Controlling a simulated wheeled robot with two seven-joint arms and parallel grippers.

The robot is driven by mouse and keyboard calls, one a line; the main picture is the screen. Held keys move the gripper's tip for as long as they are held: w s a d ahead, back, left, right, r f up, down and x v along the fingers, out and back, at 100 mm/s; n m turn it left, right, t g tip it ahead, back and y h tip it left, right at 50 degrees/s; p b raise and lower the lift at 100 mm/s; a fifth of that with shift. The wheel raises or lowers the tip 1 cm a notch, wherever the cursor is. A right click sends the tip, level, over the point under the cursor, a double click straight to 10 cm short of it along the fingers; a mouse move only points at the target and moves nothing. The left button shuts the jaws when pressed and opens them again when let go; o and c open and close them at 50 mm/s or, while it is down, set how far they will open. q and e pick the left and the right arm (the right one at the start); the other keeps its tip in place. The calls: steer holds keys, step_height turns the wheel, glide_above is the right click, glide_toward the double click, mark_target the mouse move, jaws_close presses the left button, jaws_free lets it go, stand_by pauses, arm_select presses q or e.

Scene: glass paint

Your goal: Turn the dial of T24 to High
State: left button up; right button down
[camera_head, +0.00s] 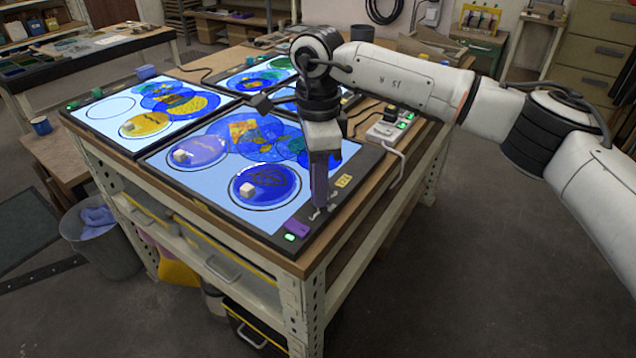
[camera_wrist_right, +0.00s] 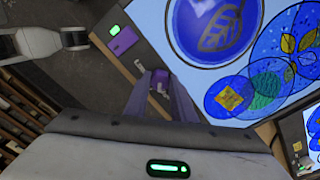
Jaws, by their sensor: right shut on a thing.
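The light panel labelled T24 (camera_head: 344,181) lies at the near right of the workbench, with white marks (camera_head: 315,215) near its front right corner. My right gripper (camera_head: 321,203) points down at this corner, over the marks. In the right wrist view its two fingers (camera_wrist_right: 161,98) are closed around a small purple piece (camera_wrist_right: 160,80), which seems to be the dial. The fingers cover most of it, and which mark it points to cannot be read. My left gripper does not show.
A purple tag (camera_head: 297,228) and a green light (camera_head: 290,237) sit left of the gripper. A small white cube (camera_head: 247,190) stands on the glowing panel. A power strip (camera_head: 385,129) with a cable lies behind to the right. The bench's front right corner is close.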

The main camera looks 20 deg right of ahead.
steer(key=shift+n, duration=1.1)
steer(key=c, duration=1.5)
jaws_free()
steer(key=shift+r, duration=0.1)
step_height(320, 180, up, 10)
steer(key=shift+r, duration=0.1)
